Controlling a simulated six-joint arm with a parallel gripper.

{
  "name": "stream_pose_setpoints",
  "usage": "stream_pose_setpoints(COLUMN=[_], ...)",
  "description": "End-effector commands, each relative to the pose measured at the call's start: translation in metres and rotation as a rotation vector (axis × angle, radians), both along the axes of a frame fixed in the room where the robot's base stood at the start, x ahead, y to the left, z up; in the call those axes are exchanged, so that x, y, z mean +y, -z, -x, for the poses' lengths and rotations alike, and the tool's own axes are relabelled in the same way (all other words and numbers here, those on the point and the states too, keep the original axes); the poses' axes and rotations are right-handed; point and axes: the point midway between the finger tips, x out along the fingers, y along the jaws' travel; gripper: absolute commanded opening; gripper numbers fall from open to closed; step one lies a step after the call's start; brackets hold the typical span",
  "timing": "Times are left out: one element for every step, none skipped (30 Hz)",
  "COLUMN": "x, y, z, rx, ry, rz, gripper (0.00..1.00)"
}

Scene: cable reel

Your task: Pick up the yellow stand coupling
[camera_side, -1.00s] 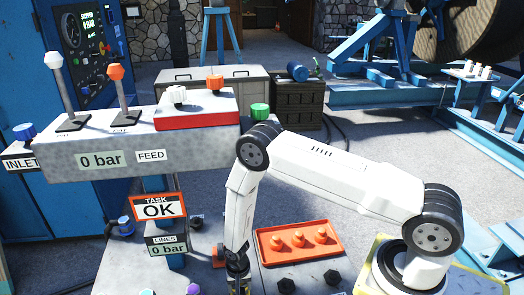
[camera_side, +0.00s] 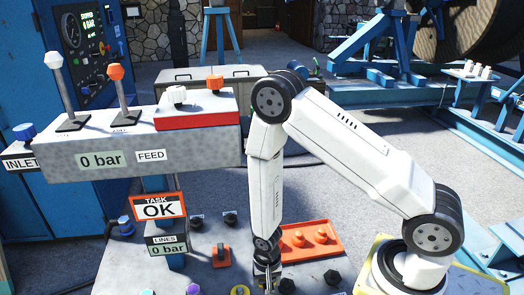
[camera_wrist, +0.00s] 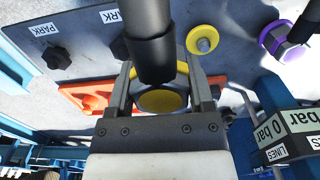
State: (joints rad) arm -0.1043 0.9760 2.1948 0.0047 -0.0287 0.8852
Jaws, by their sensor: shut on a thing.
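The yellow coupling (camera_wrist: 162,102) sits between the two fingers of my gripper (camera_wrist: 160,68) in the wrist view, with a thick black hose or sleeve running from it. My gripper is shut on it. In the side view my gripper (camera_side: 267,284) points down at the bottom edge, and its fingertips and the held coupling are cut off or too small to make out. A separate yellow round fitting (camera_wrist: 202,40) is on the grey plate, apart from the gripper; it also shows in the side view (camera_side: 240,291).
A red-orange tray (camera_side: 325,253) with several orange parts lies right behind my gripper. Black knobs (camera_side: 332,277) and a purple fitting (camera_wrist: 285,40) stand on the grey plate (camera_side: 200,262). The grey feed block (camera_side: 140,140) overhangs at left. An orange part (camera_side: 221,256) stands left.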

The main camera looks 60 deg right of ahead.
Motion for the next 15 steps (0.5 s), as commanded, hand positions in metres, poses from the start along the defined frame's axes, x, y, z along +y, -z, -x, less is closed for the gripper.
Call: stream_pose_setpoints(x=[0.0,-0.001,-0.001,-0.001,-0.002,-0.002,-0.002,-0.002,-0.003,-0.003,-0.003,-0.003,-0.003,-0.003,-0.003], y=[-0.004,-0.006,-0.008,-0.009,-0.011,-0.012,-0.014,-0.015,-0.016,-0.017,-0.018,-0.018,-0.019,-0.019,-0.02], z=[0.007,0.011,0.016,0.02,0.023,0.027,0.03,0.032,0.035,0.037,0.039,0.041,0.042,0.043,0.044], rx=[0.0,0.0,0.0,-0.001,0.0,0.0,-0.001,-0.001,-0.001,-0.001,-0.001,0.0,0.0,-0.001,-0.001], ry=[-0.001,-0.001,-0.001,-0.001,-0.001,-0.001,-0.001,-0.001,-0.001,-0.001,-0.001,-0.001,-0.001,-0.001,-0.001], rz=[0.0,0.0,0.0,-0.001,0.0,0.0,-0.001,0.0,0.0,0.0,-0.001,0.0,0.0,-0.001,0.0], gripper=[0.0,0.0,0.0,0.0,0.0,0.0,0.0,0.0,0.0,0.0,0.0,0.0,0.0,0.0,0.0])
